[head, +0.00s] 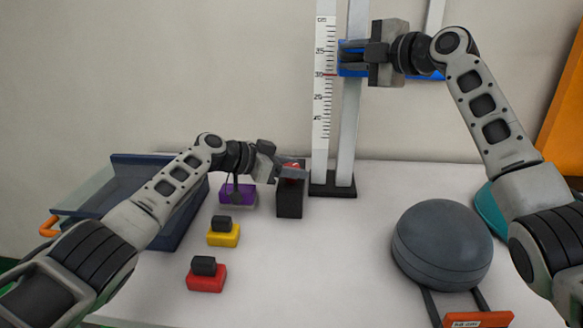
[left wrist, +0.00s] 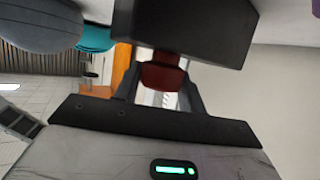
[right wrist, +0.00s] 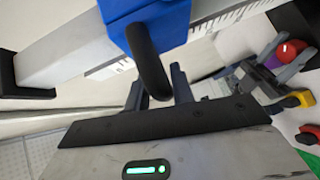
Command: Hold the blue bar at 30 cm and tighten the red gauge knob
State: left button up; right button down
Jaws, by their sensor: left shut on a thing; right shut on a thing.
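The blue bar (head: 352,71) is on the upright post, beside the white cm scale (head: 322,100). Its lower edge is close to the red line at the mark that reads 30. My right gripper (head: 358,56) is shut on the bar's black handle; the right wrist view shows the handle (right wrist: 149,62) between the fingers below the blue block (right wrist: 155,18). The red gauge knob (left wrist: 162,76) sits against the black gauge box (left wrist: 185,28). My left gripper (head: 290,173) is shut on it, partly hiding it in the head view.
Purple (head: 240,196), yellow (head: 223,239) and red (head: 206,281) blocks with black tops stand in a row on the white table. A blue tray (head: 130,158) is at left behind my left arm. A grey dome (head: 442,240) sits at right, below my right arm.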

pick_arm(q)
jog(key=shift+a+f, duration=0.1)
jog(key=shift+a, duration=0.1)
jog(key=o, duration=1)
jog(key=shift+c, duration=0.2)
jog(key=shift+d, duration=0.1)
jog(key=v, duration=1.2)
